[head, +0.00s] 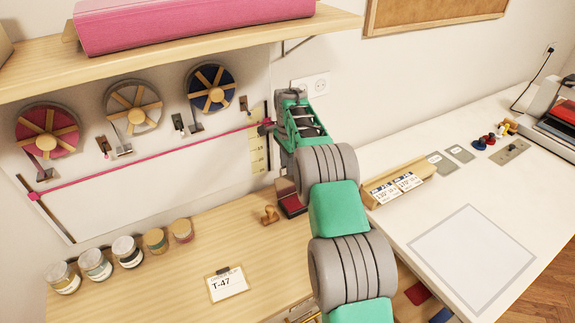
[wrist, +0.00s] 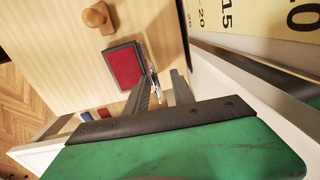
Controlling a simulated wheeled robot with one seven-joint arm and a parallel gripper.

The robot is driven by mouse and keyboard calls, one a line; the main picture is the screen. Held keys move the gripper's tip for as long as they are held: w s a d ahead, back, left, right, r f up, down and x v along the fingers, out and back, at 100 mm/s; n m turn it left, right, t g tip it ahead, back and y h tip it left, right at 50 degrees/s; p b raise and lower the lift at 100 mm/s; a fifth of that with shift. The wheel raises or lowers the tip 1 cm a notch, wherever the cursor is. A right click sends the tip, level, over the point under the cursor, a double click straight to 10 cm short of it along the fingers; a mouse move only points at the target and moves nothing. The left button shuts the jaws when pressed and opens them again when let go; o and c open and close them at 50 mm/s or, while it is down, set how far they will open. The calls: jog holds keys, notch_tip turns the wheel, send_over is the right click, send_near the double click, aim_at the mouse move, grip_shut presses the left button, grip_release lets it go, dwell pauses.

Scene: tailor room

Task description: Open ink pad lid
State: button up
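The ink pad (head: 292,204) is a small dark case with a red face, lying on the wooden table below my gripper. It also shows in the wrist view (wrist: 125,67), left of the fingers.
A wooden stamp (head: 270,215) stands left of the ink pad. The pink ribbon (head: 150,162) crosses the wall board near a yellow ruler (head: 258,155). Several jars (head: 126,250) and a T-47 card (head: 227,285) are on the table. A label holder (head: 400,185) is right.

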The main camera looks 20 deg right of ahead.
notch_tip(320, 180, up, 8)
jog(key=shift+s+f+b, duration=0.1)
jog(key=shift+f+b, duration=0.05)
jog(key=shift+b, duration=0.55)
jog(key=s+a+r+n+t, duration=0.1)
jog(key=s+a+r+n, duration=0.35)
jog(key=s, duration=0.35)
jog(key=s+a+r+n+t, duration=0.1)
jog(key=s+a+r+n, duration=0.25)
jog(key=s+r, duration=0.35)
jog(key=s+a+f+n+t, duration=0.1)
jog(key=s+f+n, duration=0.2)
jog(key=s, duration=0.6)
jog(key=s+a+f+n+t, duration=0.1)
jog(key=s+f+n, duration=0.3)
jog(key=s, duration=0.6)
jog(key=shift+a+f+n+b, duration=0.25)
jog(key=shift+n+b, duration=0.2)
jog(key=shift+n, duration=0.15)
